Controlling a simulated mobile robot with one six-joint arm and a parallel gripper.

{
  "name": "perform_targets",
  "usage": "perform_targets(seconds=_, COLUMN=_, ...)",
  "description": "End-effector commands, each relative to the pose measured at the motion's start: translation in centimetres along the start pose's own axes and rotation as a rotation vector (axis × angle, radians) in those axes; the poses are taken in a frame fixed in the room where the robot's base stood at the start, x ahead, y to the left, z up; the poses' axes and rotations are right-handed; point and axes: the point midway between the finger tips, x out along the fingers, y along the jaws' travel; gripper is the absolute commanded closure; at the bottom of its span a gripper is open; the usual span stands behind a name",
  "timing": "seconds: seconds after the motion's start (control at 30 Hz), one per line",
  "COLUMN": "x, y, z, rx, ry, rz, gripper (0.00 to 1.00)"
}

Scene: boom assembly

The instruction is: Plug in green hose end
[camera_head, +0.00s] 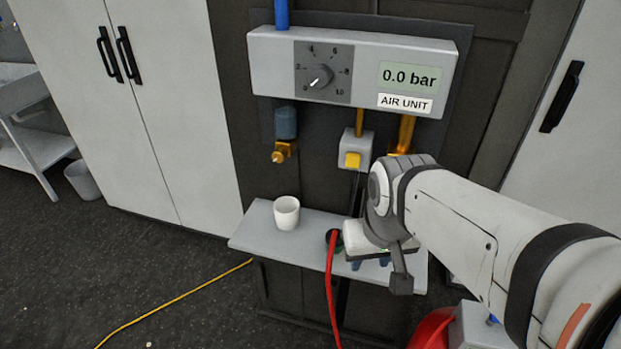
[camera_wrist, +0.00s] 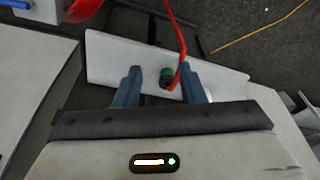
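The green hose end (camera_head: 335,238) is on the small shelf below the air unit, partly hidden by the red hose (camera_head: 330,285) running from it toward the floor. In the wrist view the green hose end (camera_wrist: 166,72) appears between my two blue fingers. My gripper (camera_head: 370,263) is over the shelf, right of the hose end in the head view. Its fingers (camera_wrist: 161,76) are spread apart and hold nothing. The air unit (camera_head: 273,62) reads 0.0 bar. A brass fitting (camera_head: 282,152) hangs below its left side.
A white cup (camera_head: 286,213) stands on the shelf (camera_head: 258,236) left of the hose end. A yellow cable (camera_head: 175,305) lies on the floor.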

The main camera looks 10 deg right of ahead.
Motion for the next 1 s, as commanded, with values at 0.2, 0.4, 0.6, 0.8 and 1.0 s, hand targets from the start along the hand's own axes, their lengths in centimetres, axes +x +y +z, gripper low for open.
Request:
perform_targets(seconds=0.2, x=0.0, y=0.0, z=-0.1, rx=0.002, ry=0.0, rz=0.0, gripper=0.57)
perform_targets(seconds=0.4, x=0.3, y=-0.9, z=-2.3, rx=0.069, ry=-0.017, rz=0.013, gripper=0.41)
perform_targets(seconds=0.6, x=2.1, y=-0.8, z=-7.2, rx=0.202, ry=-0.048, rz=0.037, gripper=0.26)
perform_targets(seconds=0.8, x=5.6, y=-0.6, z=-11.9, rx=0.343, ry=-0.074, rz=0.061, gripper=0.26)
perform_targets(seconds=1.0, x=10.0, y=-0.5, z=-15.5, rx=0.476, ry=-0.096, rz=0.084, gripper=0.26)
